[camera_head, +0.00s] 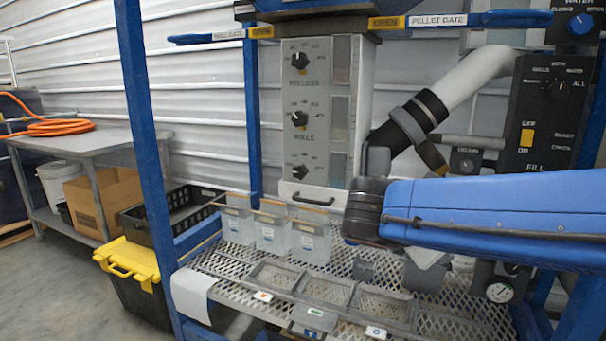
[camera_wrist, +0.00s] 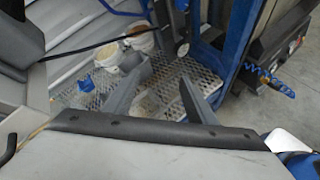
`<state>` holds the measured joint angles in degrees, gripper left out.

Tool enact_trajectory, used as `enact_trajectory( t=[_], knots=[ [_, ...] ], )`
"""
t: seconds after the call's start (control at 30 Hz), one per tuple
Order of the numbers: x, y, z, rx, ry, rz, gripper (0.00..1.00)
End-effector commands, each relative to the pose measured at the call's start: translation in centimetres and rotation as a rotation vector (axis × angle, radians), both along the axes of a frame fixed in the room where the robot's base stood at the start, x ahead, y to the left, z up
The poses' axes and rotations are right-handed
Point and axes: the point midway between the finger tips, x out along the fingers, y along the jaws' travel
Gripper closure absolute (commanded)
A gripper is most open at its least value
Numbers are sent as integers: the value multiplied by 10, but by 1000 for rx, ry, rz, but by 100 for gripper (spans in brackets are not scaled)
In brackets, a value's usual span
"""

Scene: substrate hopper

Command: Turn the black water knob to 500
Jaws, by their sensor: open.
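A grey control panel (camera_head: 317,110) in the head view carries three black knobs in a column. The top one is labelled PELLETS and the middle one HULLS. The bottom black knob (camera_head: 300,171) has no label I can read, and its setting is too small to tell. At the top right, a panel lettered WATER has a blue knob (camera_head: 580,24) between CLOSED and OPEN. My gripper (camera_wrist: 160,82) is open and empty in the wrist view, fingers apart above a mesh shelf. In the head view my arm's dark wrist is right of and below the bottom knob, apart from it.
Clear bins (camera_head: 272,236) stand below the panel on the mesh shelf (camera_head: 455,325), with a grey divided tray (camera_head: 313,288) in front. A black FILL panel (camera_head: 545,110) and a slanted grey pipe (camera_head: 465,80) are to the right. A blue post (camera_head: 145,120) stands left.

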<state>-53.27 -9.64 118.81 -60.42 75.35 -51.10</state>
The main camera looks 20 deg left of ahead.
Motion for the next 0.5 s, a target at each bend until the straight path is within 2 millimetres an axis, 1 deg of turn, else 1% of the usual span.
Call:
enact_trajectory(
  t=[0.03,0.07,0.1,0.13,0.17,0.2,0.27,0.3,0.37,0.4,0.5],
  knots=[
    [2,28,6,-62,-11,64,49],
    [3,42,11,-100,-21,99,49],
    [3,63,16,-151,-34,147,49],
    [3,78,21,-191,-46,182,49],
    [1,94,26,-229,-59,215,49],
    [-1,116,32,-281,-75,260,49],
    [-7,149,40,-356,-105,322,49],
    [-12,171,47,-405,-126,363,49],
    [-22,204,54,-477,-159,420,49],
    [-30,225,59,-522,-182,455,49],
    [-50,270,71,-620,-238,525,49]
  ],
)
